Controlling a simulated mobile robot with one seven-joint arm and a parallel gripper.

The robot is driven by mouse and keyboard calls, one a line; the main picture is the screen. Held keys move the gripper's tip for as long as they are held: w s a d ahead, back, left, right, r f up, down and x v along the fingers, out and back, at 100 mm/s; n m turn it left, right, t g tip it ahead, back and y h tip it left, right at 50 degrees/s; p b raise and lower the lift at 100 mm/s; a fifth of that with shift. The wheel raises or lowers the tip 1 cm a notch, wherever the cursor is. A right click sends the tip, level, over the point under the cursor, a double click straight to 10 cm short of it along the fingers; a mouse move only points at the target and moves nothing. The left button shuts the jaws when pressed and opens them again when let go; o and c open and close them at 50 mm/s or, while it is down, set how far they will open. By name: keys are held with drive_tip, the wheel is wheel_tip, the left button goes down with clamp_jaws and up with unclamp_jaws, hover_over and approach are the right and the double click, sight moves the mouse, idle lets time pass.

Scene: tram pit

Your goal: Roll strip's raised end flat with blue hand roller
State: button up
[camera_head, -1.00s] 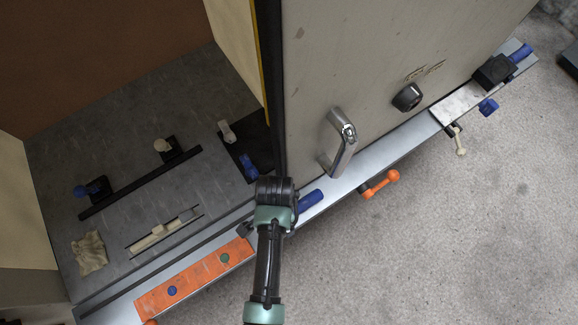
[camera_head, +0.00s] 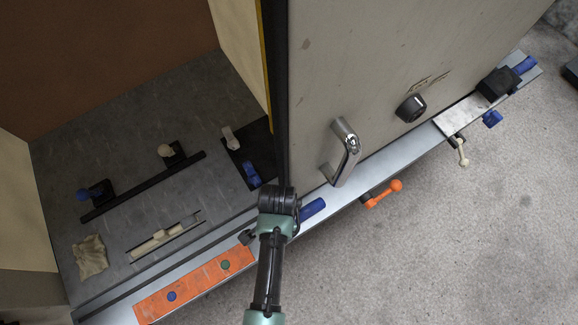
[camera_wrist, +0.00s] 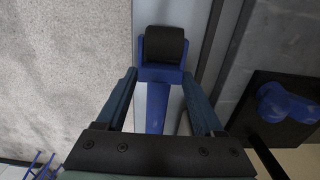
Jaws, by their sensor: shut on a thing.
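My gripper (camera_head: 275,212) is shut on the blue hand roller. In the wrist view the fingers (camera_wrist: 161,78) close around its blue handle (camera_wrist: 157,108), just behind the black roller drum (camera_wrist: 164,45). In the head view the blue handle end (camera_head: 313,208) sticks out to the right of my gripper, and a small dark piece at the left, probably the drum (camera_head: 246,237), lies over the metal sill. A long dark strip (camera_head: 160,271) runs along the sill. I cannot make out its raised end, nor whether the drum touches it.
A large grey door panel with a metal handle (camera_head: 345,152) stands close beside my gripper. An orange plate (camera_head: 195,284) lies on the sill to the left. An orange clamp (camera_head: 384,193) sticks out at the front edge. Tools lie on the grey floor behind.

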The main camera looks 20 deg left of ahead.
drive_tip(key=shift+r, duration=0.8)
wheel_tip(320, 180, up, 2)
drive_tip(key=shift+b, duration=0.4)
drive_tip(key=s+d+b, duration=0.3)
drive_tip(key=s+d, duration=0.8)
drive_tip(key=d, duration=0.3)
drive_tip(key=shift+d, duration=0.1)
